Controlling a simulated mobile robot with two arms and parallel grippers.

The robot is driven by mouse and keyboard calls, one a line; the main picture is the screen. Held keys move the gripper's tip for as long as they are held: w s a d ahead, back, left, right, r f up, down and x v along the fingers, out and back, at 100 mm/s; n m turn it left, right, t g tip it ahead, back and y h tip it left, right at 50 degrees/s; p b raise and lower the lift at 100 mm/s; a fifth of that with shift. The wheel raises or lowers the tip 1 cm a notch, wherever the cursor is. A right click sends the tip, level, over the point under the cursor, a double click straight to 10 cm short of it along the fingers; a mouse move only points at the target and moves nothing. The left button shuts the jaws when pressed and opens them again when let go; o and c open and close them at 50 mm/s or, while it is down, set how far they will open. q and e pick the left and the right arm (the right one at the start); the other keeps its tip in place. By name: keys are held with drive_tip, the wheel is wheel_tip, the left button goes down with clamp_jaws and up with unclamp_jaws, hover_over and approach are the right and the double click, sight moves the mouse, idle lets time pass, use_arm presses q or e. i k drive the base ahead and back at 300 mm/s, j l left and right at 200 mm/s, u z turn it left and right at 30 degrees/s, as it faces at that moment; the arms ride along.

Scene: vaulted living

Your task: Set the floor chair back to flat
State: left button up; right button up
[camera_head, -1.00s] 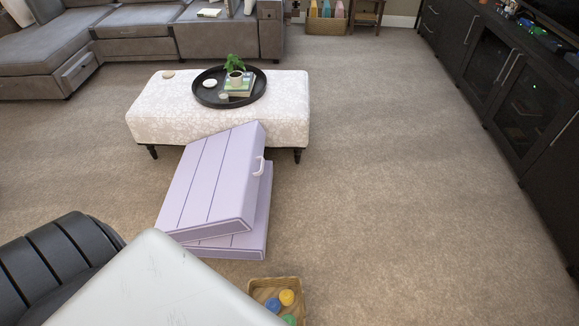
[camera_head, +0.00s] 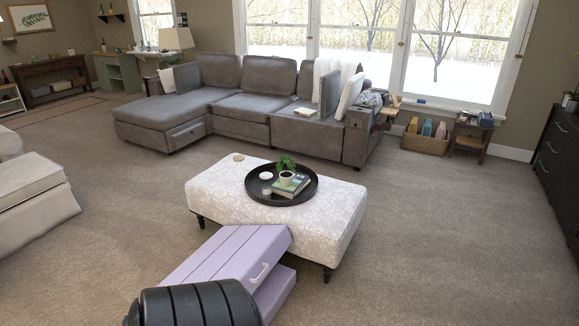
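The floor chair (camera_head: 215,256) is lilac, with dark seam lines and a pale handle (camera_head: 260,273) on its right side. Its upper panel is tilted up over a lower panel (camera_head: 275,292) that lies on the carpet, and its far edge is close to the patterned ottoman (camera_head: 232,206). A black ribbed part of my arm covers its near end. Neither of my grippers shows in the head view.
The ottoman bears a black tray (camera_head: 258,190) with a plant and books. A grey sectional sofa (camera_head: 240,105) stands behind it. A cream armchair (camera_head: 35,190) is at the left, a dark cabinet (camera_head: 560,165) at the right. Carpet (camera_head: 440,250) is clear on the right.

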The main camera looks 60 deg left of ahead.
sight(246, 253)
drive_tip(key=i+j+u, duration=0.1)
drive_tip(key=i+u, duration=0.65)
drive_tip(key=i+l+u, duration=0.1)
drive_tip(key=u, duration=0.3)
drive_tip(key=i+l+u, duration=0.25)
drive_tip(key=i+u, duration=0.15)
